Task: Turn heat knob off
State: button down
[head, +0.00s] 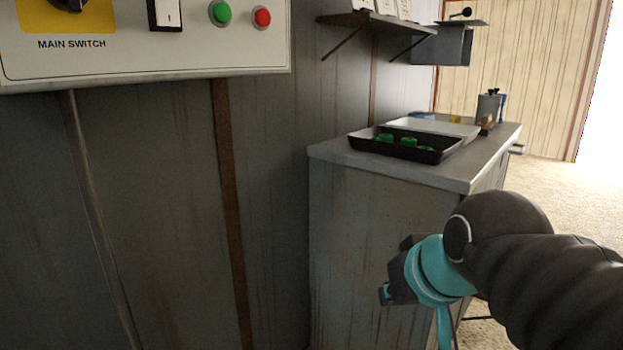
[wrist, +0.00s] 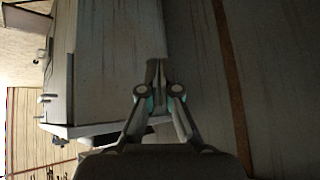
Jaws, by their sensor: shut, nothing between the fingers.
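No knob labelled heat shows in either view. A white control panel (head: 190,55) hangs on the wall at the upper left of the head view, cut off by the top edge. It carries a black knob (head: 68,4) on a yellow plate above the words MAIN SWITCH, a rocker switch (head: 166,13), a green button (head: 220,13) and a red button (head: 262,17). My gripper (head: 386,293) is low, to the right of and below the panel, in front of the cabinet side. In the wrist view my gripper (wrist: 157,68) has its fingers together and holds nothing.
A grey cabinet (head: 355,220) stands right of the panel. On its top are a black tray (head: 440,156) with several green items and a white tray (head: 432,126). A shelf (head: 375,22) juts from the wall above. Below the panel a conduit (head: 95,220) runs down the wall.

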jog(key=w+a+r+n+t+y, duration=0.1)
jog(key=w+a+r, duration=0.2)
jog(key=r, duration=0.4)
jog(key=w+a+r+n+t+y, duration=0.1)
jog(key=w+a+r+y, duration=0.15)
jog(key=r, duration=0.45)
jog(key=a+r+n+t+y, duration=0.1)
jog(key=a+r+n+y, duration=0.3)
jog(key=r, duration=0.7)
jog(key=a+r+y, duration=0.2)
jog(key=a+r, duration=0.4)
jog(key=r, duration=0.6)
jog(key=a+r+n+t+y, duration=0.1)
jog(key=a+r+n+y, duration=0.2)
jog(key=a+r, duration=0.55)
jog(key=shift+m+h, duration=0.3)
jog(key=shift+h, duration=0.05)
jog(key=w+r, duration=0.1)
jog(key=w+a+r+p, duration=0.1)
jog(key=w+r, duration=0.1)
jog(key=shift+w+a+p, duration=0.1)
jog(key=shift+a+p, duration=0.25)
jog(key=shift+w, duration=0.15)
